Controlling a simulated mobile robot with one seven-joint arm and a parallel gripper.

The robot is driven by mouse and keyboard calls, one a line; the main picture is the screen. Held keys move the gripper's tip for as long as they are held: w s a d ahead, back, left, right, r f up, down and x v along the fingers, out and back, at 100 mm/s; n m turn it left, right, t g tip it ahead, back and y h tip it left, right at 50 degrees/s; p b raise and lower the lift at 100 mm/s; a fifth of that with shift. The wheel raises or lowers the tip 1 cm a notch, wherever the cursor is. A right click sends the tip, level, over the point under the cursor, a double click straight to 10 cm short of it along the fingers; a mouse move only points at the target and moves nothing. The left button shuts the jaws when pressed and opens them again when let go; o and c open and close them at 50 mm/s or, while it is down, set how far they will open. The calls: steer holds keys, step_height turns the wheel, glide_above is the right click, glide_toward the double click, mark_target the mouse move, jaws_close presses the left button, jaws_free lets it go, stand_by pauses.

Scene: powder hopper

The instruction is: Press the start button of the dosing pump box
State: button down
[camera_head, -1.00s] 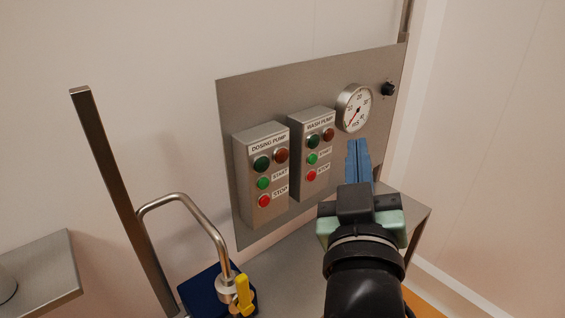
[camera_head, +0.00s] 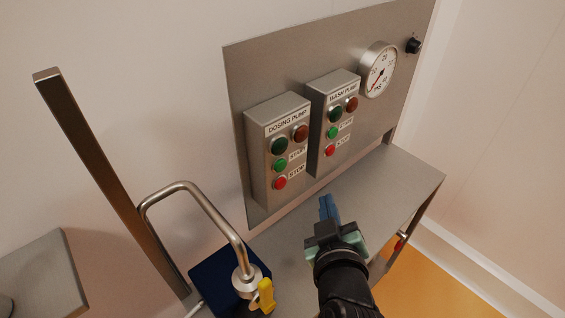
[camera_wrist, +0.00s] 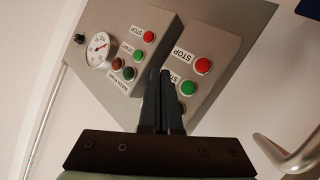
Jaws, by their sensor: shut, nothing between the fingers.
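The dosing pump box (camera_head: 260,158) is the left of two grey boxes on a steel panel. Its green start button (camera_head: 280,165) sits between the dark lamps above and the red stop button (camera_head: 280,183) below. In the wrist view the start button (camera_wrist: 188,88) shows just right of the fingertips, with the red stop button (camera_wrist: 203,66) beyond it. My gripper (camera_head: 327,203) is shut and empty, in front of the panel, below and right of the dosing box, apart from it. In the wrist view its fingers (camera_wrist: 165,80) hide part of the dosing box.
The wash pump box (camera_head: 322,133) stands right of the dosing box, with a gauge (camera_head: 379,70) and black knob (camera_head: 413,46) farther right. A bent steel pipe (camera_head: 205,205) with a yellow-handled valve (camera_head: 266,296) stands at front left. The steel table (camera_head: 400,180) is clear at right.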

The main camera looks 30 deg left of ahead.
steer(key=p, duration=0.1)
glide_toward(287, 164)
steer(key=shift+d+f+x, duration=0.1)
steer(key=shift+d+x, duration=0.05)
steer(key=shift+x, duration=0.7)
steer(key=shift+d+f+x, duration=0.1)
steer(key=shift+d+x, duration=0.1)
steer(key=shift+x, duration=0.7)
steer(key=shift+d+x, duration=0.15)
steer(key=shift+x, duration=0.7)
steer(key=shift+w+a, duration=0.1)
steer(key=shift+w, duration=0.15)
steer(key=shift+w+a, duration=0.1)
steer(key=shift+a, duration=0.15)
steer(key=shift+w+a, duration=0.15)
steer(key=shift+a, duration=0.25)
stand_by(0.4)
stand_by(0.3)
steer(key=shift+s+d, duration=0.3)
steer(key=shift+d, duration=0.45)
